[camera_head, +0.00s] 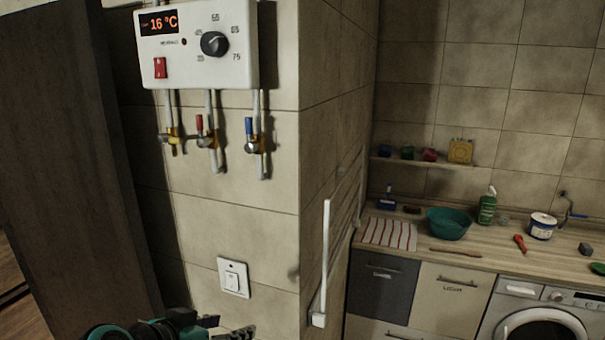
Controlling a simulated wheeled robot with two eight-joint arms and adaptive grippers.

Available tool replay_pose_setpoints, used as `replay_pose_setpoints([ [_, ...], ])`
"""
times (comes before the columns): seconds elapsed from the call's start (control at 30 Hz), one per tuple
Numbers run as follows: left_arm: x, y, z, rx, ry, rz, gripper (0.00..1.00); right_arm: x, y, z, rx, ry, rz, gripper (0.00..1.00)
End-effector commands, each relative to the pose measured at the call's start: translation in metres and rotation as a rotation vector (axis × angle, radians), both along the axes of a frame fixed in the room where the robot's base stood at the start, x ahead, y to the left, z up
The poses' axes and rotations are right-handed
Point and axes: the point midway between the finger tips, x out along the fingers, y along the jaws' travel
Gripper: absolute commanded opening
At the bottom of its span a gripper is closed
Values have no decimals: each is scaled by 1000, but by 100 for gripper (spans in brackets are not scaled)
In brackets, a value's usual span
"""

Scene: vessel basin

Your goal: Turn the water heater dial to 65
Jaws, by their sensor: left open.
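The white water heater (185,70) is fixed high on the tiled wall at the upper left. Its round black dial (215,44) sits at the right of the panel, ringed by printed numbers. The pointer's exact direction is too small to tell. The orange display (159,23) reads 16 °C. A red switch (160,67) is at the panel's lower left. My left gripper (240,333) is open at the bottom edge, well below the dial and apart from it, partly cut off by the frame. My right gripper is out of view.
Pipes with red (199,123) and blue (249,127) valve handles hang under the heater. A wall switch (234,278) is lower down. A white towel rail (326,250) juts out past the wall corner. A counter (480,256) with a teal basin (448,223) stands right.

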Motion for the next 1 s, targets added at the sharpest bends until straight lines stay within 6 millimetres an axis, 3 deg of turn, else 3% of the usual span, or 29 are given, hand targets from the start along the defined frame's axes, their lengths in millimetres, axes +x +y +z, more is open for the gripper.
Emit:
replay_pose_setpoints([
  [0.03, -9, -3, -58, 13, 46, 16, 61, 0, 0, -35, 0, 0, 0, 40],
  [0.1, -22, -1, -113, 34, 109, 55, 61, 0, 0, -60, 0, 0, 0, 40],
  [0.3, -56, 13, -256, 105, 242, 197, 61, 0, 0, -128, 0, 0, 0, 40],
  [0.4, -69, 23, -306, 136, 274, 268, 61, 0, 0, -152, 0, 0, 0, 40],
  [0.5, -78, 31, -338, 157, 290, 322, 61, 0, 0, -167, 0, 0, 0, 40],
  [0.6, -83, 36, -353, 168, 296, 354, 61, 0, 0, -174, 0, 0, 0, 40],
  [1.0, -85, 38, -354, 173, 297, 368, 61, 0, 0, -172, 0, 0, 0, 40],
])
